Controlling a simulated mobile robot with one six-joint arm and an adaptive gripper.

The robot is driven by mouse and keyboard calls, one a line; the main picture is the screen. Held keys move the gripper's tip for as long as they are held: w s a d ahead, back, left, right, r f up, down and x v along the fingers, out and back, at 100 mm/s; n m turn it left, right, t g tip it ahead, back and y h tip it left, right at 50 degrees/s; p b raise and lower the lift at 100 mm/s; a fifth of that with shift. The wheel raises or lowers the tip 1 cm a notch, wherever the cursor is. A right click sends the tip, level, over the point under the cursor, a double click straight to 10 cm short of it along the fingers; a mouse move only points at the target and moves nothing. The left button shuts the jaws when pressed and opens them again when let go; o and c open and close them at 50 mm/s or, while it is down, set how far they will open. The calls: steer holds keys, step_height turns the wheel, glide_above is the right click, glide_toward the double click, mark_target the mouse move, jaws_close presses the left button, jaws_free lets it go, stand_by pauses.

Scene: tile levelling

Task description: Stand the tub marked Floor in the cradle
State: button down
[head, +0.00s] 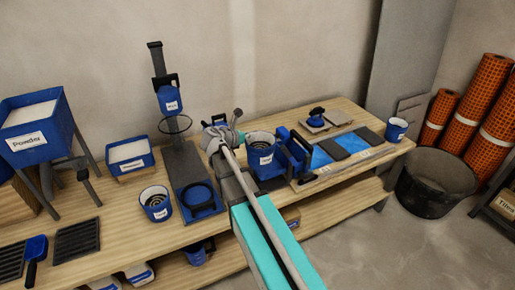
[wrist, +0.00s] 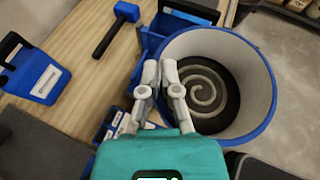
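A blue tub (head: 259,164) with a white label stands out in the middle of the head view. The label is too small to read surely. In the wrist view the tub (wrist: 256,128) is close, with a pale inner wall and a grey spiral of material inside. My gripper (wrist: 160,66) has its fingers close together at the tub's left rim, seemingly pinching the wall. In the head view my gripper (head: 224,128) is just left of the tub. A dark stand (head: 183,160) to the left carries a blue ring-shaped holder (head: 200,208), possibly the cradle.
Another labelled tub (head: 156,212) stands left of the stand, and a smaller one (head: 397,134) at the bench's right end. A blue bin (head: 130,158) is behind. Blue handled tools (head: 293,150) and a tile board (head: 335,152) lie right. A black bucket (head: 437,190) stands on the floor.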

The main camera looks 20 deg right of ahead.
steer(key=w+d+f+b, duration=0.6)
steer(key=w+f+b, duration=0.1)
steer(key=shift+d+f, duration=0.25)
steer(key=shift+w, duration=0.1)
stand_by(0.4)
steer(key=shift+w+d+f+b, duration=0.15)
steer(key=shift+f+b, duration=0.85)
steer(key=shift+w+d+f+b, duration=0.15)
steer(key=shift+f+b, duration=0.85)
steer(key=c, duration=0.8)
jaws_free()
